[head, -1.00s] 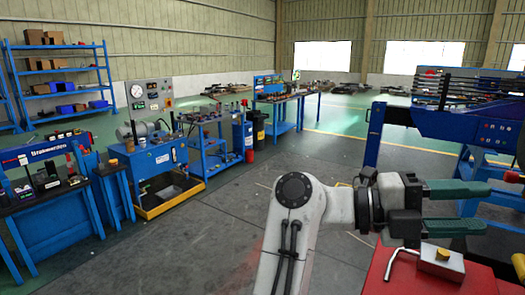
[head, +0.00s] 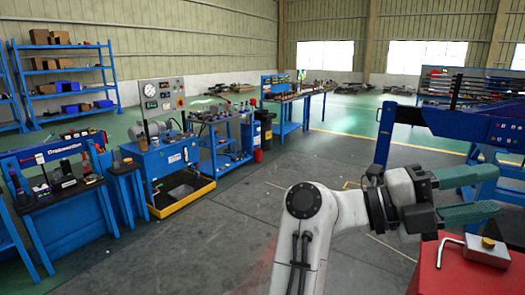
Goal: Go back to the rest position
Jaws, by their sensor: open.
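My gripper (head: 482,195) is in the head view at the right, at the end of my white arm. Its two green fingers point right and stand apart, with nothing seen between them. It is in front of the blue frame and above the left part of a red-topped surface (head: 440,275). A metal block with a brass-coloured knob (head: 487,252) and a bent grey rod (head: 449,246) lie on that surface, below the fingers. The right part of the red surface is cut off by the picture edge.
A blue frame stand (head: 437,120) rises behind my gripper. Blue workbenches (head: 60,208), a machine in a yellow tray (head: 181,195) and a blue trolley (head: 222,145) line the left. Shelves (head: 68,85) stand at the back left. The grey floor (head: 225,235) in the middle is clear.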

